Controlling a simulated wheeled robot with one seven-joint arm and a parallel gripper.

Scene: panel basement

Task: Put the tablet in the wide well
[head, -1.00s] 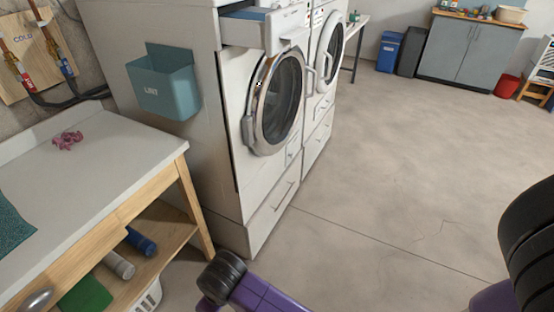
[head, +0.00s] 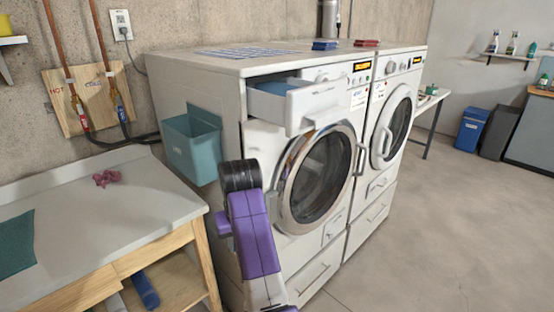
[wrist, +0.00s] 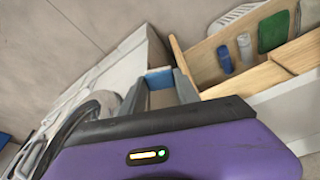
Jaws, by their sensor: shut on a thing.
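The blue tablet (wrist: 158,78) is between the two grey fingers of my gripper (wrist: 158,84) in the wrist view. A pale area just below it could be part of the tablet or background. The fingers are shut on it. In the head view the detergent drawer (head: 316,106) of the near washer is pulled out above the round door. Blue shows inside its left part (head: 270,88). The wide well cannot be told apart from this angle. My gripper and the tablet do not show in the head view, where my purple arm stands in front of the near washer.
A teal lint bin (head: 190,148) hangs on the near washer's side (head: 228,130). The workbench (head: 130,205) at left holds a pink crumpled cloth (head: 106,178). A blue box (head: 325,45) and a red box (head: 366,43) lie on the washer tops.

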